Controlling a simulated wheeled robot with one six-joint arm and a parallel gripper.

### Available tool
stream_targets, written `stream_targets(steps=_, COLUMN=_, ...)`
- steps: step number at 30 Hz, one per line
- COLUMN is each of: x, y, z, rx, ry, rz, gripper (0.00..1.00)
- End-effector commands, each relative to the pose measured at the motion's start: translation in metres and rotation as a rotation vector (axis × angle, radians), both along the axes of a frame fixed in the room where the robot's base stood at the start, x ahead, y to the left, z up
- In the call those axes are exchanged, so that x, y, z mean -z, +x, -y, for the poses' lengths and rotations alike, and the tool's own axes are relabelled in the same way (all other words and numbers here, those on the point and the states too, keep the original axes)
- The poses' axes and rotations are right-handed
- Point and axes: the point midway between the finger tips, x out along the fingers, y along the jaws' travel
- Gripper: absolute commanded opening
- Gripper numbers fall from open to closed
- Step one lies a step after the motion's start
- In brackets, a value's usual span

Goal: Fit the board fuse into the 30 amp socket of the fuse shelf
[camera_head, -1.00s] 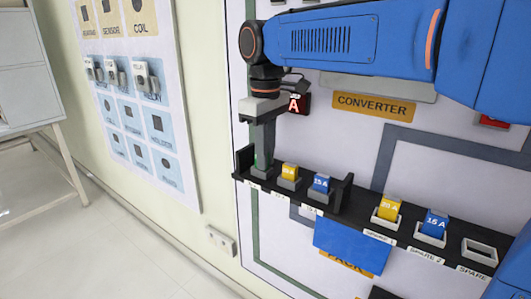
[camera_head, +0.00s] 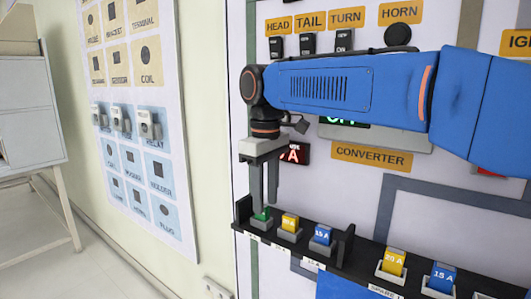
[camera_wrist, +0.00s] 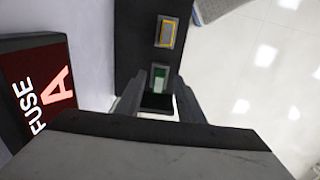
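A green fuse (camera_head: 262,213) stands in the leftmost socket of the black fuse shelf (camera_head: 342,246); I take it for the board fuse, but its rating is not readable. It also shows in the wrist view (camera_wrist: 159,77), in line between the fingers. In the wrist view the gripper (camera_wrist: 157,100) also shows open. Whether the fuse is fully seated is hard to tell.
A yellow fuse (camera_head: 290,222) and a blue 15 A fuse (camera_head: 322,234) stand just right of the green one. Further right are a yellow 20 A fuse (camera_head: 393,262) and a blue 15 A fuse (camera_head: 441,277). A red-lettered fuse display (camera_wrist: 45,85) is close beside the gripper.

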Motion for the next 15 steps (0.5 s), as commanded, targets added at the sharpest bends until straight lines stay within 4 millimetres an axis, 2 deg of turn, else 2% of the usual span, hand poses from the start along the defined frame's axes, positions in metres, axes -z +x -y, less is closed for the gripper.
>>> stream_targets(steps=15, x=-0.103, y=0.001, z=-0.001, rx=0.000, ry=0.001, rz=0.002, gripper=0.35)
